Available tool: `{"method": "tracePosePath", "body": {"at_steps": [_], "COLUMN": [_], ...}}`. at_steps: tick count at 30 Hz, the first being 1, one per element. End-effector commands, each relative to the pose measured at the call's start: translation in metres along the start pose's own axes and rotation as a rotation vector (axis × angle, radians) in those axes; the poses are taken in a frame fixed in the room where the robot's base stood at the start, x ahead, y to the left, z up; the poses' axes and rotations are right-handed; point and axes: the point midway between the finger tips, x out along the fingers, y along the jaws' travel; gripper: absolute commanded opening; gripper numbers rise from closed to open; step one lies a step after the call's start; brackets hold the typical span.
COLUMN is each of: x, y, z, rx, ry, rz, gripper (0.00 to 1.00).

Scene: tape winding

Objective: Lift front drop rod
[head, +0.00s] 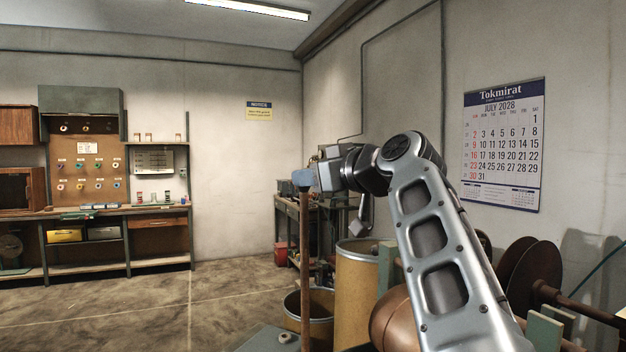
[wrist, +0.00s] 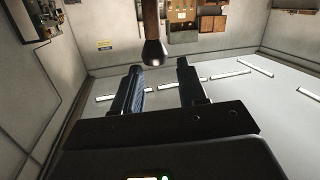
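A slim brown rod (head: 304,265) stands upright in the middle of the head view. Its upper end is at a blue-grey fingertip of my gripper (head: 305,180), which hides the very top. In the wrist view, which looks upside down, the rod (wrist: 151,18) comes in from the top edge and ends in a dark flared tip. That tip lies around the level of my gripper's fingertips (wrist: 160,67), between their lines. The two dark fingers stand apart with a clear gap and nothing clamped between them. I cannot tell whether either finger touches the rod.
An open yellowish drum (head: 309,305) is behind the rod's lower part, and a taller drum (head: 358,290) stands to its right. A cluttered workbench (head: 287,207) is behind; floor is open at left.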

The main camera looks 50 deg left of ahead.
Motion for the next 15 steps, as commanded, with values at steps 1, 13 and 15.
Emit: {"method": "tracePosePath", "body": {"at_steps": [1,13,15], "x": [0.0006,-0.0012,-0.0063], "y": [-0.0006,-0.0013,-0.0011], "z": [0.0015,0.0047,0.0057], "rx": [0.001,0.001,0.001], "ry": [-0.002,-0.006,-0.006], "rz": [-0.001,-0.003,-0.003], "gripper": [0.47,0.56,0.56]}}
